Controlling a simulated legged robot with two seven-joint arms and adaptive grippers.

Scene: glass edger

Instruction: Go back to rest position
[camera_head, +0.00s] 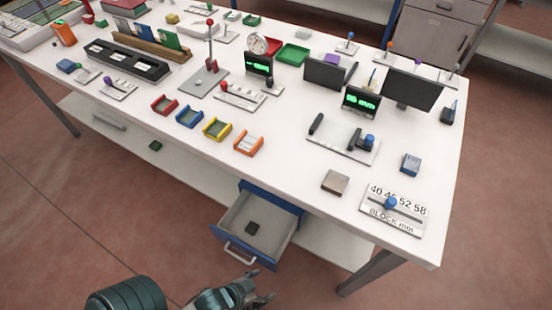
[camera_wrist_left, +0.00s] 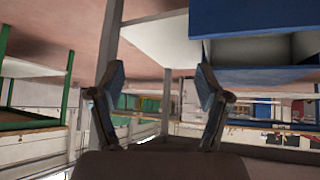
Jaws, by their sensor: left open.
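My left gripper (camera_head: 262,289) is at the bottom of the head view, below and in front of the open drawer (camera_head: 231,249). Its fingers are apart and nothing is between them. In the left wrist view the two fingers of the left gripper (camera_wrist_left: 160,95) stand well apart. The blue drawer unit (camera_wrist_left: 255,22) shows at the upper right of that view. My right gripper is in neither view.
The white table (camera_head: 290,171) carries several coloured trays, small screens and slider plates. A lower shelf (camera_head: 325,248) runs beneath. Bare floor (camera_head: 60,230) lies at the left front.

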